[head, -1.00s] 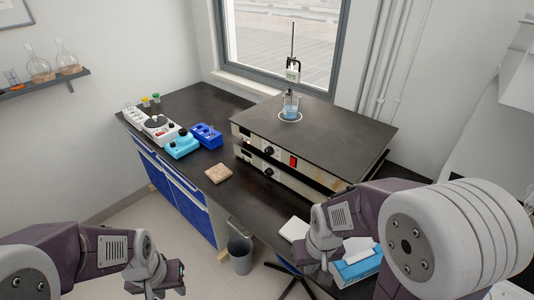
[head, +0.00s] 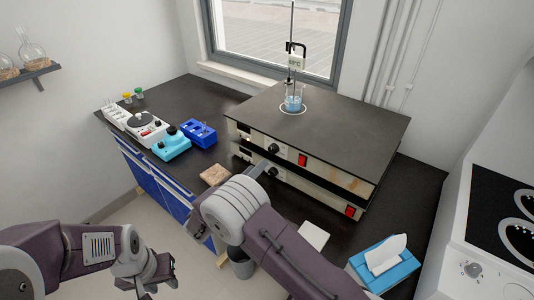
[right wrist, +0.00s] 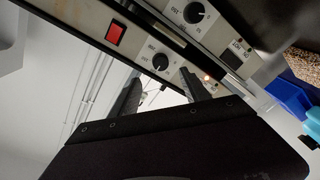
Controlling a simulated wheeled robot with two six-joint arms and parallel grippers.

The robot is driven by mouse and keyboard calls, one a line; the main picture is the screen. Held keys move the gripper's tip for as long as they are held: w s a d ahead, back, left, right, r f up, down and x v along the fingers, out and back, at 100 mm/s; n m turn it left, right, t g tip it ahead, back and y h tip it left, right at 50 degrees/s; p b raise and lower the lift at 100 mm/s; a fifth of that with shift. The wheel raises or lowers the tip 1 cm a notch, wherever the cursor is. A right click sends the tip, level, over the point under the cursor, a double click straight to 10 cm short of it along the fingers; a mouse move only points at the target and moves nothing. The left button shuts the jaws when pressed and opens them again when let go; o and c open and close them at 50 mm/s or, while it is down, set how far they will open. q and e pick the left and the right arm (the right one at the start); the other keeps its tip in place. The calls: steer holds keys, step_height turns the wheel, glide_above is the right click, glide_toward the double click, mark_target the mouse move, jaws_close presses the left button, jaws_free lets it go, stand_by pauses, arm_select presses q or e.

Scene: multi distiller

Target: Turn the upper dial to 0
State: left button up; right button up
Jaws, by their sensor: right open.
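The upper dial (head: 274,148) is a black knob on the front of the upper hotplate unit. It also shows in the right wrist view (right wrist: 160,61) with a light pointer mark; I cannot read its exact setting. The lower dial (head: 271,171) is partly hidden by my right arm in the head view and shows near the top of the right wrist view (right wrist: 194,12). My right gripper (right wrist: 162,75) is open, its fingers pointing at the upper dial, which appears between and just beyond the tips. My left gripper (head: 160,284) hangs away from the bench; its jaws are unclear.
A red switch (head: 302,160) sits right of the upper dial. A beaker (head: 293,102) with blue liquid stands on the top plate (head: 350,120). Blue and white lab devices (head: 172,143) stand at left. A tissue box (head: 385,265) is at lower right.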

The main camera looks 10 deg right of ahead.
mark_target(272, 152)
steer(key=p+x, duration=0.1)
steer(key=x, duration=0.8)
steer(key=shift+f, duration=0.1)
jaws_close()
